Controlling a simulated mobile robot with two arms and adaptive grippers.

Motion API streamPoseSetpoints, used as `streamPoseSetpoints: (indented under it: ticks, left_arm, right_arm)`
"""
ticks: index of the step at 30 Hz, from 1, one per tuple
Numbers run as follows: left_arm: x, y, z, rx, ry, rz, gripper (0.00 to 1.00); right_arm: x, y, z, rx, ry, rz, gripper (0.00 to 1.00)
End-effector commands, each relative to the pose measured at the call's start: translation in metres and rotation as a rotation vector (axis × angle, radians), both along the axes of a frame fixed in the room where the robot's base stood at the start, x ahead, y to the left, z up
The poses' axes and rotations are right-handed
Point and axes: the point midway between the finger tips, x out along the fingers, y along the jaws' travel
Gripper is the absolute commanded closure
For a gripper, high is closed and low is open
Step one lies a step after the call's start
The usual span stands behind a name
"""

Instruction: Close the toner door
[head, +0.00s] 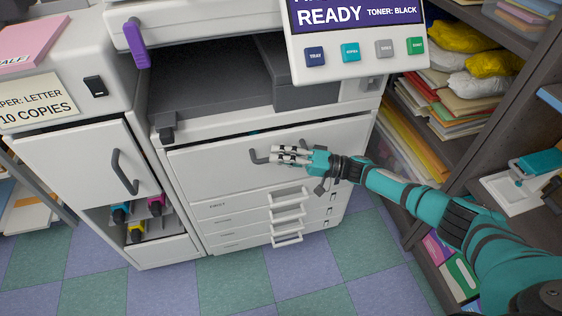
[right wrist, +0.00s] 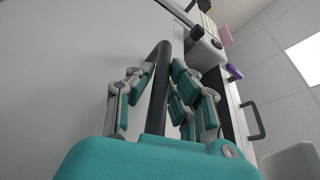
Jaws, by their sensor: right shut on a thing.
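The toner door, a wide white front panel (head: 220,168) of the copier, stands above the paper drawers. Its top edge stands slightly out from the body, with a dark gap and a bit of teal behind it. My right gripper (head: 287,153) is at its dark bar handle (head: 259,156). In the right wrist view the gripper (right wrist: 163,100) has its fingers on both sides of the dark handle bar (right wrist: 159,85), shut on it. The fingers hide part of the handle in the head view. My left gripper is not in view.
A cabinet door (head: 75,155) with a dark handle is at left, above colored toner cartridges (head: 136,222). Drawer handles (head: 287,210) stick out below. A purple lever (head: 136,42) and display panel (head: 355,35) are above. Shelves (head: 470,140) flank the right. The checkered floor (head: 320,265) is clear in front.

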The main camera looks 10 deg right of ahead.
Motion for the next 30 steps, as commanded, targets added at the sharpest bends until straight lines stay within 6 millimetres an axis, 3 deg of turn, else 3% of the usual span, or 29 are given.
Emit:
streamPoseSetpoints:
  ticks: [2,3,7,17,22,30]
  left_arm:
    - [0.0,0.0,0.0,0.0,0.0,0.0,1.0]
    - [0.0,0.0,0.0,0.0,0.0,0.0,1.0]
    - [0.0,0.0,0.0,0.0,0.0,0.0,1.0]
    - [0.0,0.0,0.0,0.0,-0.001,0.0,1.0]
    - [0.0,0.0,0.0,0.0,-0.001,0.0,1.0]
    - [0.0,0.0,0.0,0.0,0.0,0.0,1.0]
  right_arm:
    - [-0.001,0.0,-0.002,-0.003,0.002,-0.001,1.0]
    - [-0.001,0.0,-0.002,-0.004,0.001,-0.001,0.79]
    - [-0.001,0.0,-0.001,-0.003,0.001,0.0,0.62]
    - [-0.002,-0.004,-0.002,-0.003,0.001,-0.001,0.62]
    - [-0.01,-0.027,-0.005,-0.004,0.001,-0.002,0.62]
    - [-0.029,-0.08,-0.012,-0.004,0.003,-0.002,0.62]
